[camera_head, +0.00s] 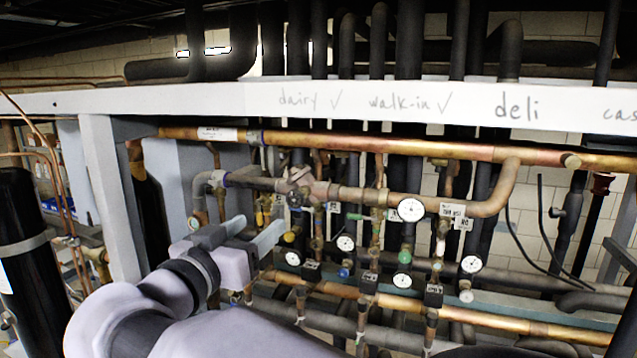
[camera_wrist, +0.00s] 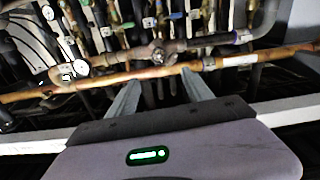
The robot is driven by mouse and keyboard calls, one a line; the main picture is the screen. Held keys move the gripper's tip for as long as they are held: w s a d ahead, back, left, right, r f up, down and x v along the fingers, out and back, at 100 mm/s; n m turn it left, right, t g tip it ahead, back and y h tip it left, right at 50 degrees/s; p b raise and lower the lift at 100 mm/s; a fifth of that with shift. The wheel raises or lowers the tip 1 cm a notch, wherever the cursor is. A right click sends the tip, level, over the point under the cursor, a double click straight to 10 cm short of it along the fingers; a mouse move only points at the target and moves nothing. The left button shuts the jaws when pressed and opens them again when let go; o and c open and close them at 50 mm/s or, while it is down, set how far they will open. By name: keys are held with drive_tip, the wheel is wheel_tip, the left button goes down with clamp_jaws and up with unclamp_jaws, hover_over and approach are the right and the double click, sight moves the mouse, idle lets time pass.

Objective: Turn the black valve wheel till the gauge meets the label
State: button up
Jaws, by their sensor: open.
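A small black valve wheel (camera_head: 295,198) sits on the copper-and-grey pipe left of centre. In the wrist view, the wheel (camera_wrist: 158,56) lies beyond the gap between my fingertips. A round white gauge (camera_head: 411,210) is on the same pipe to the right, with a thin dark needle too small to read. A white printed label (camera_head: 452,210) hangs just right of it. The gauge also shows in the wrist view (camera_wrist: 81,67). My gripper (camera_head: 263,220) is open and empty, its two fingers pointing toward the wheel, apart from it.
A copper pipe (camera_head: 350,142) runs across above the wheel, under a white beam (camera_head: 400,102) with handwriting. Several smaller gauges (camera_head: 471,264) and valves crowd the pipes below. A grey post (camera_head: 108,195) stands left of my arm.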

sight(294, 201)
drive_tip(key=p+x, duration=0.5)
drive_tip(key=x, duration=1)
drive_tip(key=shift+w+d+f, duration=0.15)
drive_tip(key=shift+w+d, duration=0.05)
drive_tip(key=shift+w, duration=0.25)
drive_tip(key=shift+s, duration=0.1)
clamp_jaws()
drive_tip(key=shift+f+b, duration=0.15)
drive_tip(key=shift+b, duration=0.3)
